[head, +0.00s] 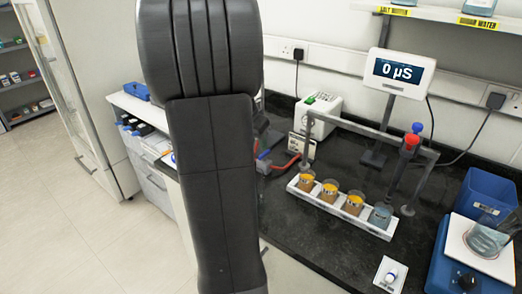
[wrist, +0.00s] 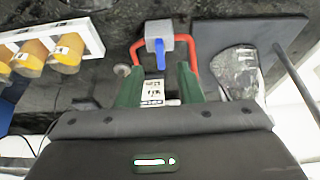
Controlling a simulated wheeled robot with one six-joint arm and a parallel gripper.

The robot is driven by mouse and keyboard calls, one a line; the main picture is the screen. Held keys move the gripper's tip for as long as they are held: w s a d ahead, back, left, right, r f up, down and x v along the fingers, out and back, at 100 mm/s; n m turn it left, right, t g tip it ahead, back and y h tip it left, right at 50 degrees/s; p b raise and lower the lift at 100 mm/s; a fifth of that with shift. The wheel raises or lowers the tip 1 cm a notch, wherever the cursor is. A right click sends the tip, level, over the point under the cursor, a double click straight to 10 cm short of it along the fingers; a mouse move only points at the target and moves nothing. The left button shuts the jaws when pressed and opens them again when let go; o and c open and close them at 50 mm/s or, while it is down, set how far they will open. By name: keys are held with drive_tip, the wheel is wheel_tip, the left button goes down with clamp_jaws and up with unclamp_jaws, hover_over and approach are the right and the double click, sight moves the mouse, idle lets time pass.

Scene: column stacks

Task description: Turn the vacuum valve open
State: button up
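The vacuum valve (wrist: 159,46) is a grey block with a blue lever and red tubing on both sides, at the top middle of the wrist view. Its blue lever (wrist: 159,57) points down the picture, towards my gripper. My gripper (wrist: 157,78) has two green fingers, spread apart on either side of the lever's line, with no visible contact. A small white printed label (wrist: 152,92) shows between the fingers. In the head view my arm covers the gripper and most of the valve area; a piece of red tubing (head: 286,166) shows beside it.
A white rack (head: 330,204) with several amber-filled cups stands on the black bench, under a grey frame. A conductivity display (head: 398,73) stands behind it. A blue bin (head: 478,195) and a blue device with a beaker (head: 488,236) are at right. In the wrist view, a dark plate (wrist: 205,42) and clear vessel (wrist: 240,75) lie right of the valve.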

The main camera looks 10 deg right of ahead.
sight(262, 154)
drive_tip(key=x, duration=0.5)
drive_tip(key=shift+f, duration=0.1)
clamp_jaws()
